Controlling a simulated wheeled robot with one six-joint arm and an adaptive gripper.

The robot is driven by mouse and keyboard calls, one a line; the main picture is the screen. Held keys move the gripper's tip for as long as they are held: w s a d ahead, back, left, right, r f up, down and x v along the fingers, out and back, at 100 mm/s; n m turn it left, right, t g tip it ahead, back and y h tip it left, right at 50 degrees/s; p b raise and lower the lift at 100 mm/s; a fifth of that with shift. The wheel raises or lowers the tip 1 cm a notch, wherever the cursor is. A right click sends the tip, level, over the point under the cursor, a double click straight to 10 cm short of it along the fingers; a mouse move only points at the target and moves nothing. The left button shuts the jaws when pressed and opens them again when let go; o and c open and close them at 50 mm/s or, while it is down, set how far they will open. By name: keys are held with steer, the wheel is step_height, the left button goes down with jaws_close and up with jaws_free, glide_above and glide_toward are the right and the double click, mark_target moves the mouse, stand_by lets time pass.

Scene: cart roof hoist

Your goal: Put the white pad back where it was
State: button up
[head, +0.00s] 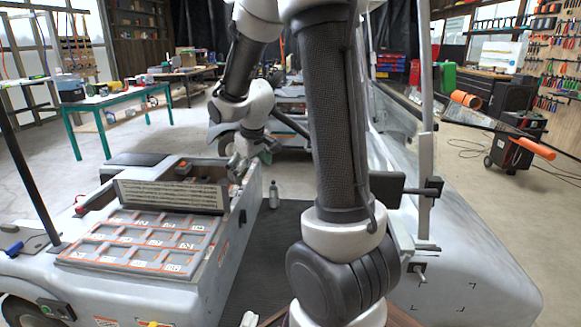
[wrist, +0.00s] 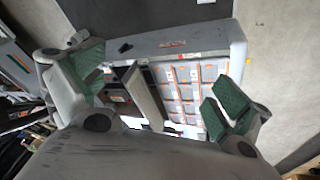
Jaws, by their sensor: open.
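My gripper (head: 248,158) is open at the back right corner of the cart's bay in the head view. In the wrist view my gripper (wrist: 156,86) has its green-lined fingers spread wide, with nothing between them. The cart's grey compartment tray (head: 140,240) has orange-edged cells and shows in the wrist view (wrist: 190,85) beyond the fingers. An upright panel with a pale printed face (head: 170,194) stands behind the tray. I cannot pick out the white pad for certain. A small whitish piece (head: 248,319) shows at the bottom edge, partly cut off.
A grey bottle (head: 274,195) stands on the dark floor mat right of the bay. A blue-handled tool (head: 13,249) lies at the cart's left end. A green table (head: 118,105) stands behind. My arm hides the middle of the head view.

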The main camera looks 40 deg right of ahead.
steer(key=s+a+r+m, duration=0.1)
steer(key=s+a+r, duration=0.1)
steer(key=s, duration=0.6)
steer(key=s+a+r+m, duration=0.1)
steer(key=s+r, duration=0.4)
steer(key=s, duration=0.4)
steer(key=s+a+r+y, duration=0.1)
steer(key=s+r, duration=0.3)
steer(key=s, duration=0.4)
steer(key=shift+s+a+r+m, duration=0.3)
steer(key=shift+a+m, duration=0.1)
steer(key=shift+a, duration=0.4)
